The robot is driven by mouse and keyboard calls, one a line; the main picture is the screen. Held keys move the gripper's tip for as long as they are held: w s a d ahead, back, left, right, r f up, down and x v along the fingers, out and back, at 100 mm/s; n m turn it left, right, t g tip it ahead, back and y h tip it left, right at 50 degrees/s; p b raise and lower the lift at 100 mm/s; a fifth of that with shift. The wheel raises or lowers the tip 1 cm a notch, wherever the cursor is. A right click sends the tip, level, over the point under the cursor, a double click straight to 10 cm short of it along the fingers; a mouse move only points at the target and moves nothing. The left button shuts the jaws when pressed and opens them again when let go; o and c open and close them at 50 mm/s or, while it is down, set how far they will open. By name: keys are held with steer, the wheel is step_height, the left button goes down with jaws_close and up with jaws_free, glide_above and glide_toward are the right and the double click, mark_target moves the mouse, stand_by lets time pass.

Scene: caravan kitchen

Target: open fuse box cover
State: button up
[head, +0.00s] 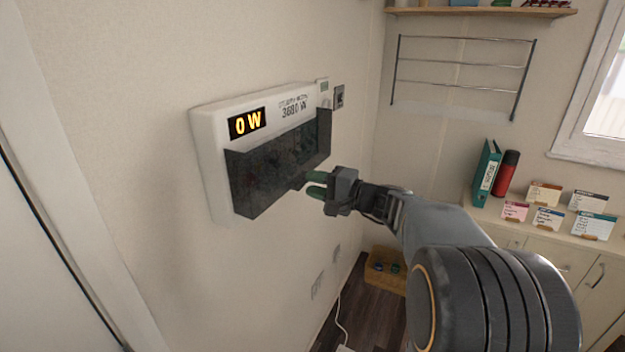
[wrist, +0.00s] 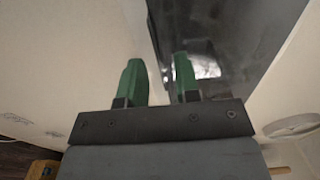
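The fuse box (head: 207,145) is a white unit on the wall in the head view, with a lit "0 W" display. Its dark, see-through cover (head: 270,165) spans the front below the display and appears down over the front. My gripper (head: 311,184) is at the cover's lower right corner, with its green fingers pointing at the box. In the wrist view my gripper (wrist: 160,82) is open, with a gap between the fingers. The glossy dark cover (wrist: 235,45) lies behind the right finger, and pale wall behind the left. I cannot tell whether a finger touches the cover.
A wall switch (head: 339,96) sits right of the box. A wire rack (head: 460,75) hangs on the far wall. A counter (head: 550,225) with a green binder (head: 486,172), a red bottle (head: 507,174) and several cards stands at right. A basket (head: 385,267) is on the floor.

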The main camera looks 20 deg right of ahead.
steer(key=shift+w+a, duration=0.35)
steer(key=shift+c, duration=0.3)
jaws_close()
